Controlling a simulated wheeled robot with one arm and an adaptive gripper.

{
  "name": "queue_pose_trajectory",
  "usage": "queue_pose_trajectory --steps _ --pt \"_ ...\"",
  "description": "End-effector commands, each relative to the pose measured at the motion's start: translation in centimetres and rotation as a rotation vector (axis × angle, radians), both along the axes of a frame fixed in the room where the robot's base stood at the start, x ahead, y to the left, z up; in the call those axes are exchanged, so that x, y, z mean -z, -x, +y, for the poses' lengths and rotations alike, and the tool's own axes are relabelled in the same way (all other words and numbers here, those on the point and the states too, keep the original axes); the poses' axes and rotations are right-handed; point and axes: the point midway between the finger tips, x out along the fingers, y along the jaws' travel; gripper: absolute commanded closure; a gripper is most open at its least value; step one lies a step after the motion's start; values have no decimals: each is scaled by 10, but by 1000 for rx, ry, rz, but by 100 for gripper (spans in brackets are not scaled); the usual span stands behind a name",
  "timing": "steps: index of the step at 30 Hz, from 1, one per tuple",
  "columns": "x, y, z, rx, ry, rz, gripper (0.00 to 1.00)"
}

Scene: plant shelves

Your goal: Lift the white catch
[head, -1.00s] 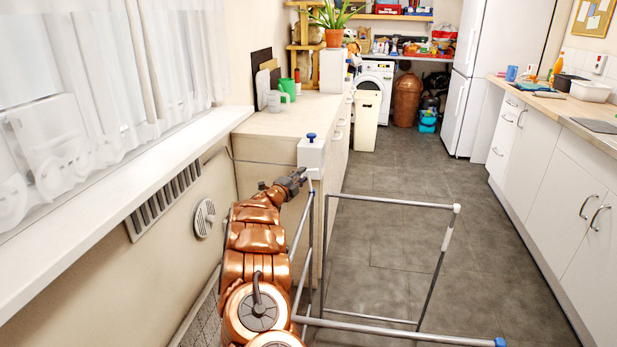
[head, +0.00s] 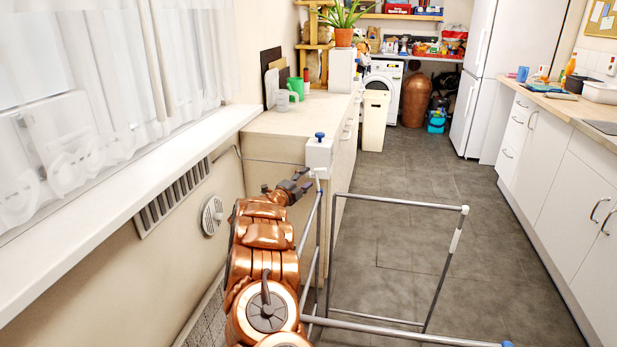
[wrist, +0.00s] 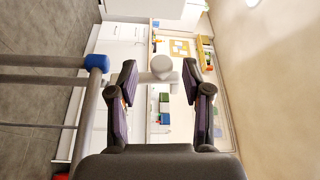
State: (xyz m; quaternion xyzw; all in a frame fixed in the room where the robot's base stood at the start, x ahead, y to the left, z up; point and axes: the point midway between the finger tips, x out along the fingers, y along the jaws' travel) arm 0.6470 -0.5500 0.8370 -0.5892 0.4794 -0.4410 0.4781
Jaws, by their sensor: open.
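My gripper (head: 303,180) is open and empty, with its two dark fingers apart, just left of the front post of the grey tube frame (head: 390,200). In the wrist view my gripper (wrist: 160,85) has a pale, rounded, knob-like piece (wrist: 161,68) showing in the gap, beyond the fingertips; it looks like the white catch. In the head view a small white piece (head: 319,173) shows at the post top, close to the fingertips. I cannot tell whether they touch it.
A blue-capped tube end (wrist: 97,63) is left of the fingers. The wall and sill (head: 120,215) are close on the left. Grey floor (head: 480,240) is clear to the right.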

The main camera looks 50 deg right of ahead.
Motion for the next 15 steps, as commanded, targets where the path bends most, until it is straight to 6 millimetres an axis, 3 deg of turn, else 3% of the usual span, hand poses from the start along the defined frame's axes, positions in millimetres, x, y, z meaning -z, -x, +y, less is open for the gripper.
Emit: queue_pose_trajectory --steps 15 --pt "2 11 74 -1 0 -3 51"
